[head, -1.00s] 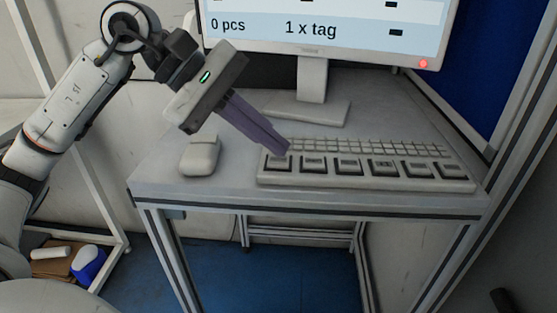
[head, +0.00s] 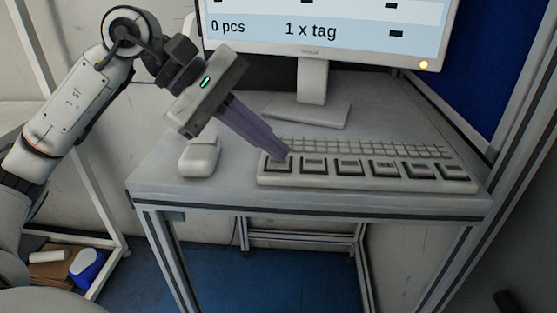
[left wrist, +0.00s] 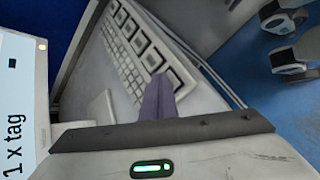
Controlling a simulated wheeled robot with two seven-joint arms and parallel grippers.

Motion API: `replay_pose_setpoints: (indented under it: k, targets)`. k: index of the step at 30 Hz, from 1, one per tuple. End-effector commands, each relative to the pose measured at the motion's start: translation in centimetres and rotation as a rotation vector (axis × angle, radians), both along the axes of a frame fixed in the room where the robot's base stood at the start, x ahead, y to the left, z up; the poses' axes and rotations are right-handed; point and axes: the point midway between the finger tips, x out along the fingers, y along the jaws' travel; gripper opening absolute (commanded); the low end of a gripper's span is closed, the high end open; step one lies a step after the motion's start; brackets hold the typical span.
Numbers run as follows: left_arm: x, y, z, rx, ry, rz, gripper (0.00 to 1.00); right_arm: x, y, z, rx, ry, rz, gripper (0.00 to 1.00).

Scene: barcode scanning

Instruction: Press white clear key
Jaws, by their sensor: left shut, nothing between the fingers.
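The keyboard (head: 365,184) lies on the desk, with a front row of large white keys in dark frames and small keys behind; it also shows in the left wrist view (left wrist: 128,70). The key labels are too small to read, so I cannot tell which one is the clear key. My left gripper (head: 284,157) is shut and empty, reaching down from the upper left. Its purple fingertips are at the leftmost large key (head: 278,167) and partly cover it; I cannot tell if they press it. They also show in the left wrist view (left wrist: 159,82). My right gripper is not in view.
A monitor (head: 330,30) reading "0 pcs" and "1 x tag" stands behind the keyboard, with a yellow light at its lower right corner. A white mouse (head: 199,157) lies left of the keyboard. The desk (head: 160,170) is otherwise bare at its front left.

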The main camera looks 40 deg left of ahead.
Motion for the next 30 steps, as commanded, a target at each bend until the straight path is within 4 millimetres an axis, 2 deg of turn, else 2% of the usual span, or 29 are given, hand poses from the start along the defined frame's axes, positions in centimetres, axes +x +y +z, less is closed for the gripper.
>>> replay_pose_setpoints:
  k: [11, 21, 30]
  targets:
    - [0.0, 0.0, -0.1, 0.001, 0.003, 0.000, 0.00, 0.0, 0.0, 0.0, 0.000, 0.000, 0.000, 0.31]
    - [0.0, 0.0, 1.5, 0.002, 0.002, 0.001, 0.00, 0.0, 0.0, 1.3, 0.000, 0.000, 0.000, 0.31]
    - [0.0, 0.0, 1.5, 0.001, 0.001, 0.001, 0.00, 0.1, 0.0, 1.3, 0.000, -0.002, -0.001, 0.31]
